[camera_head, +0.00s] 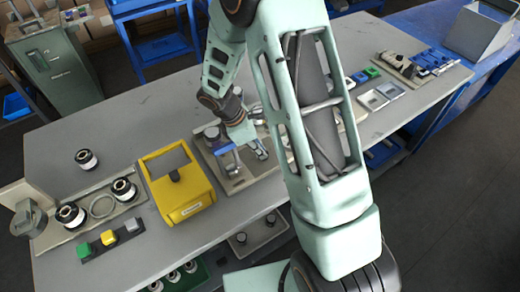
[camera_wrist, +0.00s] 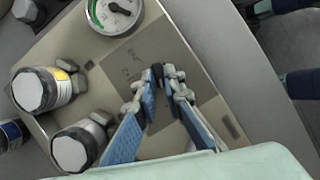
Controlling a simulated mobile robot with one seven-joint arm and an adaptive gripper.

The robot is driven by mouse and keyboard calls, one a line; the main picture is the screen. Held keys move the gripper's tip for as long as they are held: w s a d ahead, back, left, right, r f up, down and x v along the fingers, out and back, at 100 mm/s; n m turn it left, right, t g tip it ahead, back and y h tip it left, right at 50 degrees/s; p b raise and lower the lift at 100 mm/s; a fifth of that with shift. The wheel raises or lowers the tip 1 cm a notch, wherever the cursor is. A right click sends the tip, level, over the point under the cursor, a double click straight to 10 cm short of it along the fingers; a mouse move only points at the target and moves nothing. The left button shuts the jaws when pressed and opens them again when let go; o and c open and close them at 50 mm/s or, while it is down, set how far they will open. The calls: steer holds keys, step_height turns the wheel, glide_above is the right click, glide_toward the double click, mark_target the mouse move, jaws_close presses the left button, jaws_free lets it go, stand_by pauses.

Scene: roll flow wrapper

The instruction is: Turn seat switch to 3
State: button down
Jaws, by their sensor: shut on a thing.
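My gripper (camera_wrist: 161,84) reaches down over a beige control panel (camera_wrist: 103,98), and its two blue-padded fingers are closed at the tips. They are shut on a small dark knob (camera_wrist: 157,71), apparently the seat switch, which is mostly hidden between them. The knob stands at the edge of a darker square plate (camera_wrist: 188,110) with small dark markings. I cannot read the numbers or tell where the knob points. In the head view, the panel (camera_head: 238,182) lies on the grey table below my gripper, partly covered by my arm.
A round gauge (camera_wrist: 113,12) and two cylinders with white tops (camera_wrist: 36,91) (camera_wrist: 75,150) stand on the panel beside the fingers. A yellow box (camera_head: 180,192) stands left of the panel. Several rolls lie farther left. The table's back left is mostly clear.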

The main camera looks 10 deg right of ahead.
steer(key=shift+m, duration=0.4)
steer(key=m, duration=0.1)
steer(key=m+g, duration=0.1)
steer(key=m, duration=0.1)
steer(key=shift+w+g, duration=0.25)
steer(key=shift+g, duration=0.05)
steer(key=m, duration=0.2)
steer(key=m+g+y, duration=0.1)
steer(key=shift+w+d+m+b, duration=0.15)
steer(key=shift+m+b, duration=0.25)
steer(key=m+y, duration=0.1)
steer(key=m, duration=0.2)
steer(key=m+g, duration=0.1)
steer(key=m, duration=0.2)
steer(key=shift+w+d+y+b, duration=0.15)
steer(key=shift+d+y+b, duration=0.05)
steer(key=shift+y+b, duration=0.2)
steer(key=shift+g, duration=0.3)
steer(key=c, duration=2)
jaws_free()
